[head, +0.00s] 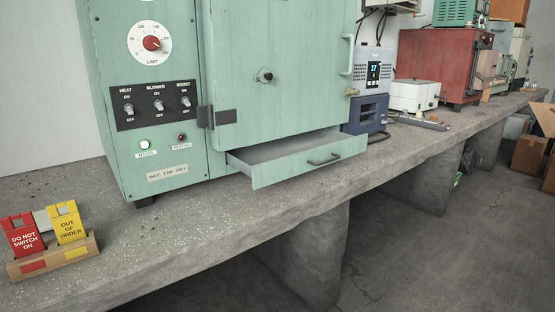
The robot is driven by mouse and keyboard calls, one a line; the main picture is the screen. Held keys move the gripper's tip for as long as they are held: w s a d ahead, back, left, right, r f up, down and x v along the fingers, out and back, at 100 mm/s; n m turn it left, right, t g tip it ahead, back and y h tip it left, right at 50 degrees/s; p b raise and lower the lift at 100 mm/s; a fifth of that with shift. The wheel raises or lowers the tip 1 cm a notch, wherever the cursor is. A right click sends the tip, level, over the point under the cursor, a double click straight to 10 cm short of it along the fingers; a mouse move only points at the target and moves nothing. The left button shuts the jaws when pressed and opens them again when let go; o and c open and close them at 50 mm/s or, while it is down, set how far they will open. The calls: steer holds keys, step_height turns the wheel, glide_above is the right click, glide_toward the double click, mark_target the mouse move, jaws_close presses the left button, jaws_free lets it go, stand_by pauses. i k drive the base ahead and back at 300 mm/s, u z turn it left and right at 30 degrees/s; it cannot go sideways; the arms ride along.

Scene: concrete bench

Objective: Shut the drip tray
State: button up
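The drip tray (311,162) is a pale green drawer at the bottom of a green oven-like cabinet (160,90). It is pulled out toward the front of the bench, with part of its grey inside showing. My gripper is not in view.
The concrete bench (190,240) has free room in front of the cabinet. A wooden holder (55,260) with red and yellow tags stands at the left. A blue-grey device (374,75) and a white box (414,95) stand to the right. Cardboard boxes (529,154) are on the floor.

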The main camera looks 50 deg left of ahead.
mark_target(268, 163)
steer(key=u, duration=1.55)
steer(key=k, duration=1.3)
steer(key=u, duration=0.75)
steer(key=i, duration=1.75)
steer(key=z, duration=0.75)
